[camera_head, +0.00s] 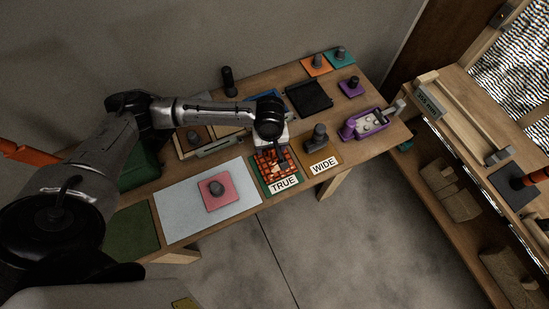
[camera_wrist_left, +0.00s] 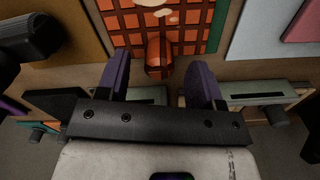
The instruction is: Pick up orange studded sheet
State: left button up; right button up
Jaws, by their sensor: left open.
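An orange sheet with a dark grid and pale patches (camera_head: 268,163) lies on a green-edged mat marked TRUE. In the left wrist view the gridded sheet (camera_wrist_left: 125,25) fills the top middle, and an orange-red post (camera_wrist_left: 159,58) stands at its near edge. A plain orange square (camera_head: 315,66) with a grey knob lies at the back of the table. My left gripper (camera_head: 280,156) is over the gridded sheet. In the wrist view its two purple fingers (camera_wrist_left: 160,75) are apart, one on each side of the post, with nothing visibly held. My right gripper is not in view.
A pink sheet (camera_head: 226,198) with a grey knob lies on a pale board to the left. A mat marked WIDE (camera_head: 337,158) bears a dark knob to the right. A black tray (camera_head: 321,97) and a purple tray (camera_head: 351,136) stand farther right. Floor is open in front.

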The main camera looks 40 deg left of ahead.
pick_arm(q)
notch_tip(320, 180, down, 2)
jog(key=shift+f, duration=0.2)
grip_shut()
dwell(0.4)
notch_tip(320, 180, up, 9)
jog(key=shift+p, duration=1.2)
jog(key=shift+r, duration=0.6)
